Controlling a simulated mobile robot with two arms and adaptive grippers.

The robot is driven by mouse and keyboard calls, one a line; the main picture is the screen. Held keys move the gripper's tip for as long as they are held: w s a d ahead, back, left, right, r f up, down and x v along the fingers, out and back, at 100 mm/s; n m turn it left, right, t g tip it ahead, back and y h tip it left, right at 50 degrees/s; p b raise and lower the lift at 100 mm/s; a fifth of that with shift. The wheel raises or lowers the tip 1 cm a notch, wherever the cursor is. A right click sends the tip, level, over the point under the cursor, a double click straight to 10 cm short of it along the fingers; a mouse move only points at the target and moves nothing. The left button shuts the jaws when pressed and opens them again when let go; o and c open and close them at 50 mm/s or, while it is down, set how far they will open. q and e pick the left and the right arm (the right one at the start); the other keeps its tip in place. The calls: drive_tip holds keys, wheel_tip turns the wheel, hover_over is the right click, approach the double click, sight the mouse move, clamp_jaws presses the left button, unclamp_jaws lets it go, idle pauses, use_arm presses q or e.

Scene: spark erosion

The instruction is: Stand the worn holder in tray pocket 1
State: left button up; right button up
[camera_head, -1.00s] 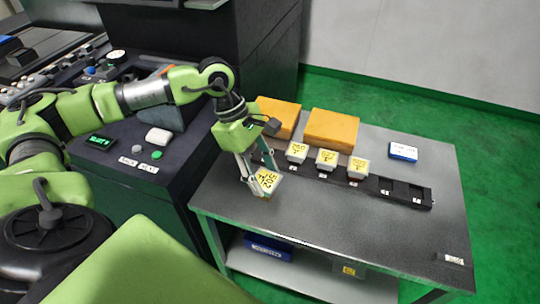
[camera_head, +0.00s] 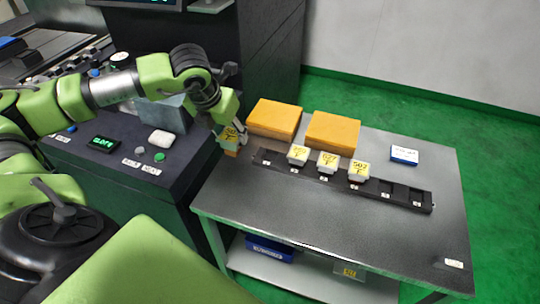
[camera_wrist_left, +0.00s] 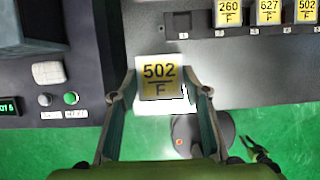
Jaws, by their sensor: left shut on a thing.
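My left gripper (camera_head: 234,132) is shut on the worn holder (camera_head: 230,134), a block with a yellow 502 F label. It is held in the air by the table's left edge, left of the black tray (camera_head: 395,201). In the left wrist view the holder (camera_wrist_left: 161,80) sits between the two fingers (camera_wrist_left: 160,95), its label facing the camera. Tray pocket 1 (camera_head: 270,156), at the tray's left end, is empty. Holders 260 (camera_head: 298,154), 627 (camera_head: 327,161) and another 502 (camera_head: 358,170) stand in pockets 2, 3 and 4.
Two orange blocks (camera_head: 275,118) (camera_head: 333,131) lie behind the tray. A blue and white box (camera_head: 404,155) lies at the back right. The machine's control console (camera_head: 120,160) stands left of the table (camera_head: 330,225).

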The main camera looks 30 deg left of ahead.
use_arm(q)
drive_tip(key=shift+w, duration=0.5)
drive_tip(key=w+d+f+p, duration=0.1)
drive_tip(key=w+f+p, duration=0.1)
drive_tip(key=w+f, duration=0.2)
drive_tip(key=w+d+f+p, duration=0.1)
drive_tip(key=w+f+p, duration=0.1)
drive_tip(key=w+f, duration=0.2)
drive_tip(key=w+d+f+p, duration=0.1)
drive_tip(key=w+f+p, duration=0.1)
drive_tip(key=w+f, duration=0.2)
drive_tip(key=shift+w+d+f+p, duration=0.15)
drive_tip(key=shift+w+f+p, duration=0.1)
drive_tip(key=shift+w+p, duration=0.1)
drive_tip(key=shift+f, duration=0.15)
